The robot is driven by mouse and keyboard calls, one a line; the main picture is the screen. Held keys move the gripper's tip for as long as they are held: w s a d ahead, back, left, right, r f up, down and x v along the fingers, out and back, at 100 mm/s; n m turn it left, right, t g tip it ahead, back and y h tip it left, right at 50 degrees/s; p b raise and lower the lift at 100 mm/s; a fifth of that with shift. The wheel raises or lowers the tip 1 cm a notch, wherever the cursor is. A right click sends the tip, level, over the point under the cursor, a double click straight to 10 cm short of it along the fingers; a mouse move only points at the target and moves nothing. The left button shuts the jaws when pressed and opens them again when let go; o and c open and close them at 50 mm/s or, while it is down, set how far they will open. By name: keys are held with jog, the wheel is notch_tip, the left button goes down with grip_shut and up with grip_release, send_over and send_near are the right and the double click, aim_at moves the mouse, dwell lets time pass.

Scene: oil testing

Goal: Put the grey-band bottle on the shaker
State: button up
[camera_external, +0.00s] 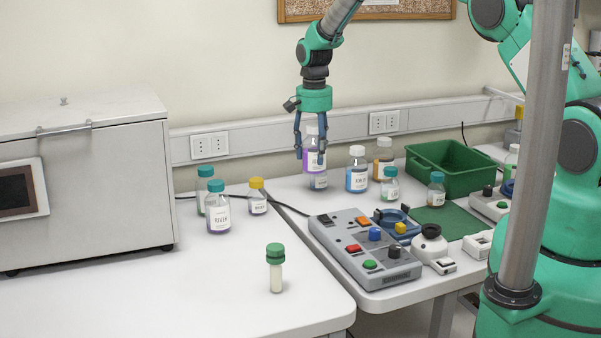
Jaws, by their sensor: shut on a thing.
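My gripper (310,154) points down above the back of the right table, its fingers shut on a white-capped bottle with a purple part and a white label (311,161). A bottle with a greyish lower part (318,183) shows just below and is partly covered; I cannot tell whether it stands behind the held one. No grey band is clear on any bottle. I cannot tell for sure which device is the shaker; a grey box with coloured knobs and buttons (345,235) and a small blue device (393,217) stand in front on the right table.
A blue bottle (357,178), an amber bottle (384,165) and teal-capped bottles (390,191) stand right of my gripper. A green bin (455,178) is at the back right. Several bottles (218,217) and a green-capped tube (276,275) stand on the left table.

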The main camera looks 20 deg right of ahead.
dwell(0.4)
jog(key=s+a+f+b, duration=0.1)
jog(key=s+a+b, duration=0.3)
jog(key=s+a, duration=0.6)
jog(key=s+a+b, duration=0.4)
jog(key=s+a, duration=0.4)
jog(key=a, duration=0.5)
jog(key=s+a+f+b, duration=0.1)
jog(key=s+a+b, duration=0.2)
jog(key=s, duration=0.9)
jog(key=s+a+f+b, duration=0.2)
jog(key=s+a+b, duration=0.2)
jog(key=s+a, duration=0.4)
jog(key=s, duration=0.5)
jog(key=shift+f+n, duration=0.3)
jog(key=shift+n, duration=0.1)
jog(key=shift+a, duration=0.1)
jog(key=w+a+f, duration=0.1)
jog(key=w+a, duration=1)
jog(key=shift+a+f+b, duration=0.2)
jog(key=shift+f+b, duration=0.05)
jog(key=shift+b, duration=0.1)
jog(key=shift+f, duration=0.1)
jog(key=shift+f, duration=1.65)
